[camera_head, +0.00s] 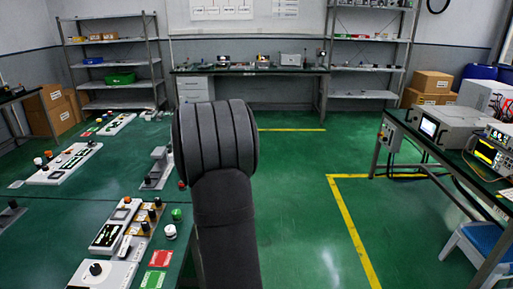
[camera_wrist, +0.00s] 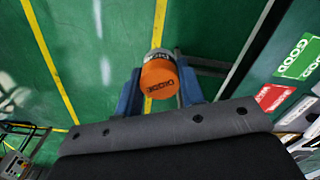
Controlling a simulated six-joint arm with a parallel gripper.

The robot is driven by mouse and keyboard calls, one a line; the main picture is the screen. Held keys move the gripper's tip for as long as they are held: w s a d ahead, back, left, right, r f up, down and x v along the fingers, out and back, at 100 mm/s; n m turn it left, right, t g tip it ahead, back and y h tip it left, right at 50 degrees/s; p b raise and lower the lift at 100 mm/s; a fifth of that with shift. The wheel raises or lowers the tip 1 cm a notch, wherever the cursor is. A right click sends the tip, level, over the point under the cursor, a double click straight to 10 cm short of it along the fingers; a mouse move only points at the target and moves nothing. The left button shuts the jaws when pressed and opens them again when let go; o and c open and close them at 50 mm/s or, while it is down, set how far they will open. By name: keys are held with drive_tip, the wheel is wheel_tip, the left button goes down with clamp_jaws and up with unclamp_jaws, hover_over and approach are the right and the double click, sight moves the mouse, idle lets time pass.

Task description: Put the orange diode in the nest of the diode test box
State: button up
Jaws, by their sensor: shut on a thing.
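The orange diode (camera_wrist: 159,76) is a short cylinder with an orange face marked "DIODE" and a grey body. In the wrist view it is between the two blue fingers of my gripper (camera_wrist: 161,88), which is shut on it. The floor shows far below and around it. In the head view my dark arm hides the gripper and this diode. A white box with a dark display (camera_head: 113,228) stands on the green bench at lower left; it may be the diode test box, but I cannot make out a nest.
A green-topped cylinder (camera_head: 177,214) and a white one (camera_head: 170,232) stand right of the box. A red card (camera_head: 160,258) and a green card (camera_head: 152,279) lie nearer. More panels (camera_head: 62,164) stand farther left. A second bench with instruments (camera_head: 455,130) is at right.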

drive_tip(key=w+d+f+m, duration=0.2)
drive_tip(key=w+d+f, duration=0.1)
drive_tip(key=d, duration=0.3)
drive_tip(key=w+d+f+m, duration=0.3)
drive_tip(key=d, duration=0.3)
drive_tip(key=w+a+r, duration=0.4)
drive_tip(key=r, duration=0.3)
drive_tip(key=w+a+r, duration=0.4)
drive_tip(key=r, duration=0.4)
drive_tip(key=s+a+r+n, duration=0.1)
drive_tip(key=s+a+n, duration=0.15)
drive_tip(key=a, duration=1.05)
drive_tip(key=s+a+n, duration=0.1)
drive_tip(key=a+n, duration=0.3)
drive_tip(key=a, duration=1)
drive_tip(key=s+a+n, duration=1)
drive_tip(key=s+a, duration=1.9)
drive_tip(key=a, duration=0.2)
drive_tip(key=s+a+f, duration=0.2)
drive_tip(key=s, duration=0.1)
drive_tip(key=s+a+f, duration=0.5)
drive_tip(key=s+a, duration=0.1)
drive_tip(key=shift+a+f, duration=0.25)
drive_tip(key=shift+f, duration=0.1)
drive_tip(key=shift+s+a+f, duration=0.1)
drive_tip(key=shift+a+f, duration=0.05)
drive_tip(key=shift+f, duration=1.95)
drive_tip(key=o, duration=1)
drive_tip(key=shift+f, duration=0.15)
